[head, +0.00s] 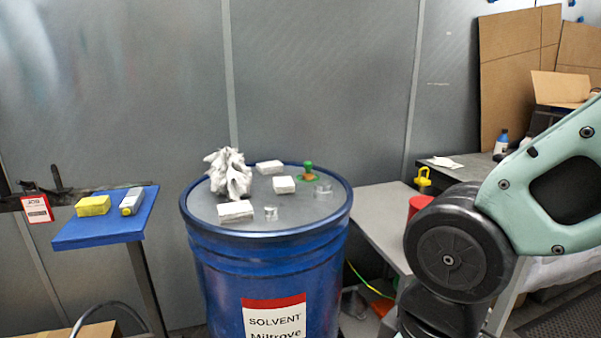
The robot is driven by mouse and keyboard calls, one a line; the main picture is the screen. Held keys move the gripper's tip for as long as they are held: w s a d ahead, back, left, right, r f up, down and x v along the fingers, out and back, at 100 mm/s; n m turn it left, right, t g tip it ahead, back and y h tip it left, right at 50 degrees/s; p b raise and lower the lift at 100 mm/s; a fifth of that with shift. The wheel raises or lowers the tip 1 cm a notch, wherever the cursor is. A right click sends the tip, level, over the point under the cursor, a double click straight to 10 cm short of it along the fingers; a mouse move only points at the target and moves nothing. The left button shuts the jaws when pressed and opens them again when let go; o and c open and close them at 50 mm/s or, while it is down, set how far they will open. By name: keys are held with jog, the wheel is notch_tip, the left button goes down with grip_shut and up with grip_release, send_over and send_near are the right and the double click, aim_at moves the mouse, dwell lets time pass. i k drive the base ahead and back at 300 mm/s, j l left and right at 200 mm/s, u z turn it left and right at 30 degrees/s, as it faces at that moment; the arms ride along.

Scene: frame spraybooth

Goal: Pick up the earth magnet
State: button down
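Two small silvery round pieces stand on the lid of the blue solvent drum (275,232): a smaller one (271,213) near the front edge and a wider one (323,190) at the right. Either may be the earth magnet; I cannot tell which from here. Nothing touches the smaller piece. My arm shows at the right, beside the drum, but my gripper is out of view.
The lid also holds a crumpled white cloth (229,174), several white blocks (284,185) and a green-knobbed item (308,172). A blue side shelf (107,231) holds a yellow block (93,206) and a grey-yellow item (132,201). A grey bench (376,212) stands right of the drum.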

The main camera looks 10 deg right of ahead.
aim_at(308, 175)
jog(key=i+j+u, duration=0.4)
jog(key=i, duration=0.15)
jog(key=i+u, duration=0.45)
jog(key=i, duration=0.15)
